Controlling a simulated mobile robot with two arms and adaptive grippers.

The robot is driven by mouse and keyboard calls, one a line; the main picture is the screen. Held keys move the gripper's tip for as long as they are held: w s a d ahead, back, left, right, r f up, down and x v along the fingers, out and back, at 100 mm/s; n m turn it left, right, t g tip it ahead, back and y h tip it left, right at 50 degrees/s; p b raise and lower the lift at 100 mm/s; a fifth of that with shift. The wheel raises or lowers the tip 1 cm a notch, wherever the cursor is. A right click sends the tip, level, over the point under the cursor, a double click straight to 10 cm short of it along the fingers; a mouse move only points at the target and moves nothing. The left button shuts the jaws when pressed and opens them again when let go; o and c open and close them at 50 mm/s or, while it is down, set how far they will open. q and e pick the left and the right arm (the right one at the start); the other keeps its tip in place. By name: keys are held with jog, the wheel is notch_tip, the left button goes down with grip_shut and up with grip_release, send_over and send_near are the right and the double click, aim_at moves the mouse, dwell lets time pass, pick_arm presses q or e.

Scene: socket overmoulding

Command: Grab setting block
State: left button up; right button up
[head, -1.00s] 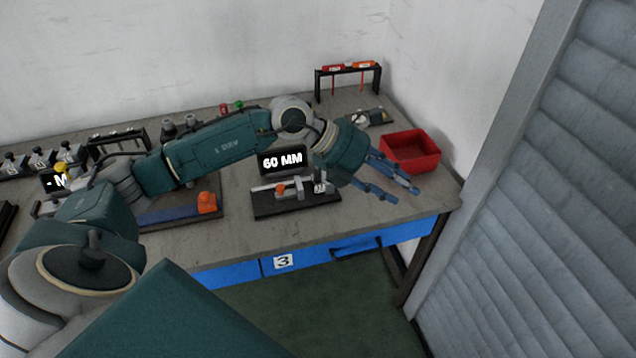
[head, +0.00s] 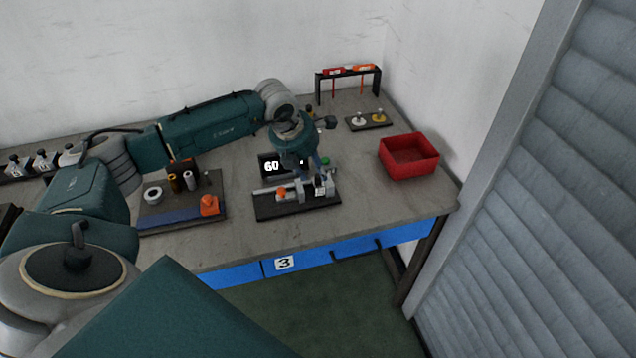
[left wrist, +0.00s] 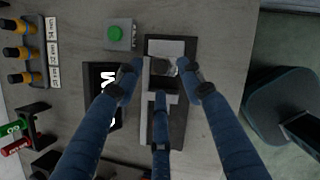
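The measuring fixture (head: 268,207) lies on the bench in front of a black "60" display (head: 270,166). A small light block with a dark marking (head: 320,187), which looks like the setting block, is at its right end. My left gripper (head: 318,174) points down over that end. A third finger lies over the fixture's rail. The fingers look open; I cannot tell whether they touch the block. My right gripper is not in view.
A red bin (head: 409,171) stands to the right. A small tray with two knobs (head: 368,121) and a screwdriver rack (head: 347,71) are behind. A green button box (left wrist: 119,34) sits near the fixture. A mat with several parts (head: 160,216) lies left. The front bench strip is clear.

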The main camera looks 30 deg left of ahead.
aim_at(317, 176)
pick_arm(q)
jog(key=shift+p+x, duration=0.4)
jog(key=shift+x, duration=1.4)
jog(key=shift+s+d+r, duration=0.1)
jog(key=shift+d, duration=0.05)
grip_shut()
jog(key=shift+r, duration=0.1)
